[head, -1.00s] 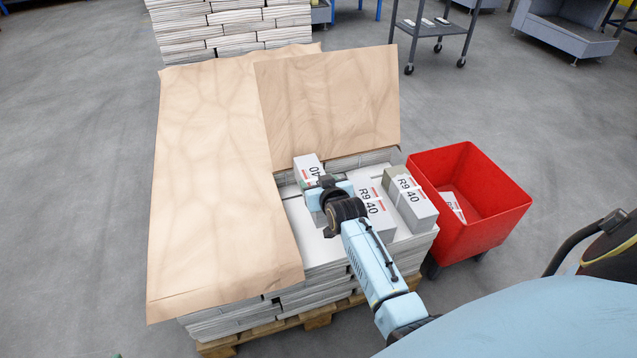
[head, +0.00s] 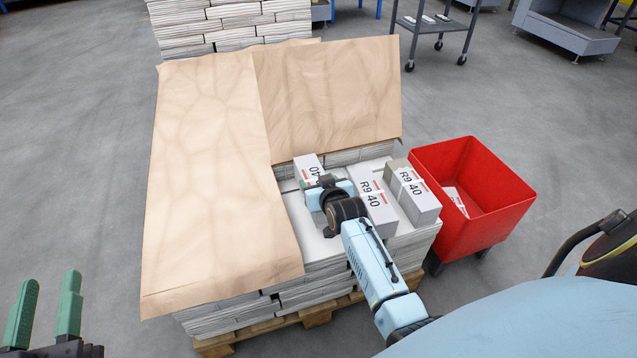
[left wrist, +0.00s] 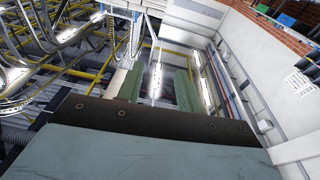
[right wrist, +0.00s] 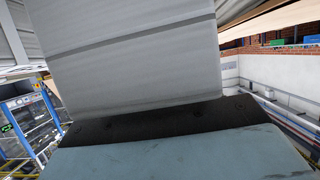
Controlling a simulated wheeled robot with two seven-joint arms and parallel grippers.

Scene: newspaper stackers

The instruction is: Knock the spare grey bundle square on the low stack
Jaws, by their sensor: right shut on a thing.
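Three grey strapped bundles lie on the uncovered part of the low stack (head: 300,242): a left one marked "40" (head: 306,163), a middle one marked R9 40 (head: 374,201) and a right one marked R9 40 (head: 415,199). My right gripper (head: 322,184) is at the left bundle's near end and shut on it; the arm hides part of this contact. In the right wrist view, a pale bundle (right wrist: 130,60) with a strap fills the space before the palm. My left gripper (head: 50,282) is open and empty at the lower left, away from the stack.
Brown paper sheets (head: 210,170) cover the left and back of the stack, which stands on a wooden pallet (head: 318,318). A red bin (head: 485,225) stands close at the right. Another stack (head: 235,25) and a grey cart (head: 435,27) stand behind. Floor at left is clear.

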